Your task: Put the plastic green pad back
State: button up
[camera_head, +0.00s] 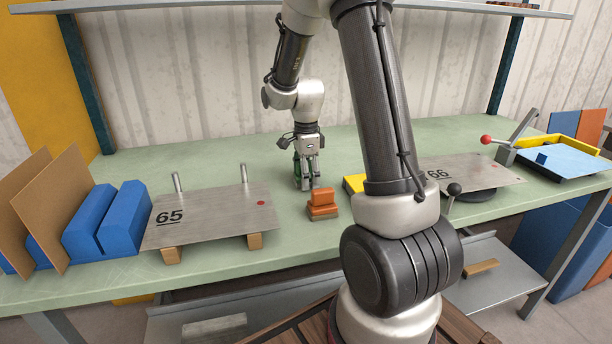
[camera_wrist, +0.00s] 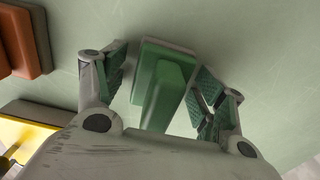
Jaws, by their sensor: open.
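The green pad (camera_wrist: 165,85) lies on the pale green bench between the fingers of my gripper (camera_wrist: 160,85) in the wrist view. It has a raised green block on a wider base with a grey edge. My gripper is open, with a finger on each side of the pad and a gap showing beside it. In the head view my gripper (camera_head: 307,172) points down at the bench, behind the orange pad, and the green pad is mostly hidden there by the fingers.
An orange-brown pad (camera_head: 322,204) stands in front of my gripper, and a yellow pad (camera_head: 354,184) is to its right. Plate 65 (camera_head: 208,216) and blue blocks (camera_head: 122,217) are on the left. Plate 66 (camera_head: 470,172) and a blue tray (camera_head: 565,162) are on the right.

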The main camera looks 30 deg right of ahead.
notch_tip(320, 180, up, 12)
jog(key=shift+r, duration=0.1)
jog(key=s+a+r+n+t, duration=0.2)
jog(key=s+r+n, duration=0.1)
jog(key=s+n, duration=0.7)
jog(key=s+a+r+n+t, duration=0.2)
jog(key=s+a+r+n, duration=0.1)
jog(key=s+n, duration=0.8)
jog(key=s+r, duration=0.1)
jog(key=s, duration=0.1)
jog(key=shift+s, duration=0.35)
